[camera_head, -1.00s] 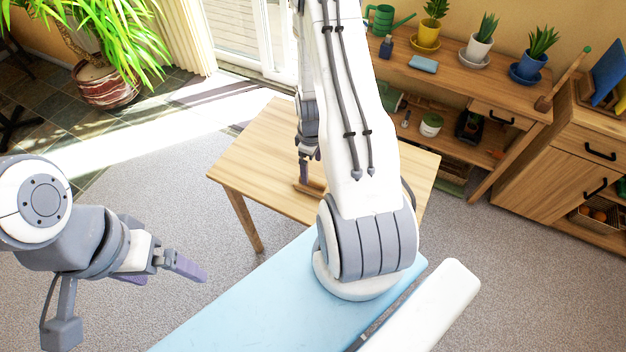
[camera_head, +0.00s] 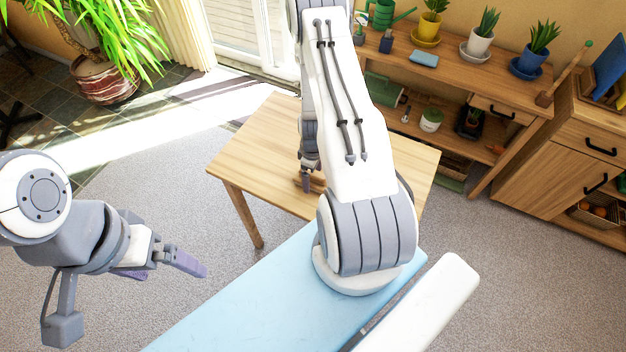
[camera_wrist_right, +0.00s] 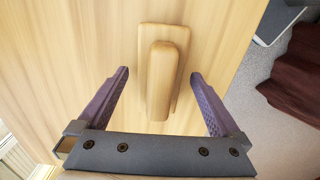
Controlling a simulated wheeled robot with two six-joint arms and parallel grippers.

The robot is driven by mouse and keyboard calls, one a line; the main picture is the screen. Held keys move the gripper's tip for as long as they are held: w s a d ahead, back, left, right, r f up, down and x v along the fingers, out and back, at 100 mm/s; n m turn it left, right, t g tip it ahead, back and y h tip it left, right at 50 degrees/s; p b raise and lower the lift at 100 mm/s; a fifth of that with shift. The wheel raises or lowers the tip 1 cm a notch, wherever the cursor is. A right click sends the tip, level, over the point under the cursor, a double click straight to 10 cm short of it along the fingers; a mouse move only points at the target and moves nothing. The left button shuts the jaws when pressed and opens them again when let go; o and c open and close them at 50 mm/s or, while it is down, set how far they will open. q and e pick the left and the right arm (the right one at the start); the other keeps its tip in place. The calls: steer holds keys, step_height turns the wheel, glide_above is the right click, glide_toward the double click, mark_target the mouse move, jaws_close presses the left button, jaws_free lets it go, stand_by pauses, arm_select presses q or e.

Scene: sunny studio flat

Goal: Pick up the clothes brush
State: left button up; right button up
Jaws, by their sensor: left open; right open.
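The clothes brush, a pale wooden block with a raised rounded grip (camera_wrist_right: 164,80), lies on the wooden table in the right wrist view. In the head view only a small part of the brush (camera_head: 318,183) shows, mostly hidden by my right arm. My right gripper (camera_wrist_right: 160,73) is open, with one purple finger on each side of the brush and gaps between. It also shows over the table in the head view (camera_head: 306,180). My left gripper (camera_head: 168,268) is open and empty above the carpet at the left.
The wooden table (camera_head: 250,160) is otherwise bare where visible. A shelf unit (camera_head: 465,80) with potted plants and a watering can (camera_head: 385,18) stands behind it at the right. A large potted plant (camera_head: 105,82) stands at the back left. Carpet is free left of the table.

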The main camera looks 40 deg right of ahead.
steer(key=c, duration=1.5)
steer(key=shift+o, duration=0.2)
steer(key=shift+r, duration=0.2)
